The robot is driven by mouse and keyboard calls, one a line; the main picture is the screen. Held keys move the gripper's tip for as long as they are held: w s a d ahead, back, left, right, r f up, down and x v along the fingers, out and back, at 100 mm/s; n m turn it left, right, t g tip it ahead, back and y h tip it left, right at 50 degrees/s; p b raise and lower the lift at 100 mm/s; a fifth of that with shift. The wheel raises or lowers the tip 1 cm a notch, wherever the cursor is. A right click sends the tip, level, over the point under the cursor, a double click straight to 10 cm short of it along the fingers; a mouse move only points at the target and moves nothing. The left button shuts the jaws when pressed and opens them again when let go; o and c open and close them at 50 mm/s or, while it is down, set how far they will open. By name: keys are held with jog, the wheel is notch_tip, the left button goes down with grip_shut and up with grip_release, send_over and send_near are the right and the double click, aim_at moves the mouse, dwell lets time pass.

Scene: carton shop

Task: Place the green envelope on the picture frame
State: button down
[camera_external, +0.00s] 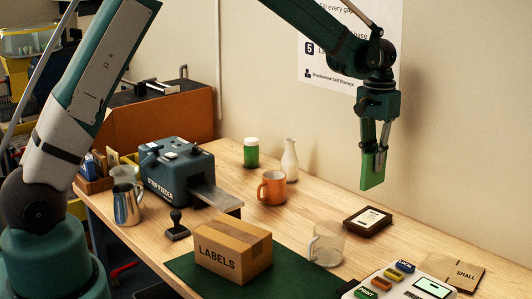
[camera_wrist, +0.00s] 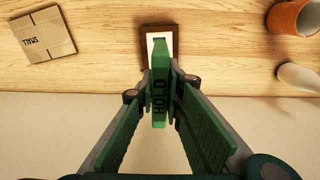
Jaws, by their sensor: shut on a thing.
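My gripper (camera_external: 376,148) is shut on a thin green envelope (camera_external: 372,172), held upright well above the table. In the wrist view the envelope (camera_wrist: 160,85) shows edge-on between my fingers, with the word HOLD on it. The picture frame (camera_external: 368,221) is dark brown with a white sheet and lies flat on the table, below the envelope and apart from it. In the wrist view the frame (camera_wrist: 146,45) is partly hidden behind the envelope.
A clear glass mug (camera_external: 327,244) stands left of the frame. A flat SMALL carton (camera_external: 455,271) and a device with coloured buttons (camera_external: 405,283) lie to its front right. An orange mug (camera_external: 272,187), a white vase (camera_external: 290,160) and a LABELS box (camera_external: 232,250) stand further left.

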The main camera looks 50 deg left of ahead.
aim_at(372, 181)
dwell(0.3)
jog(key=shift+f, duration=3.15)
jog(key=shift+f, duration=0.1)
jog(key=shift+f+p, duration=0.35)
jog(key=shift+f, duration=1.4)
jog(key=shift+f, duration=0.15)
jog(key=c, duration=2.5)
grip_release()
jog(key=shift+o, duration=0.4)
jog(key=shift+r+b, duration=0.3)
jog(key=shift+r, duration=5.85)
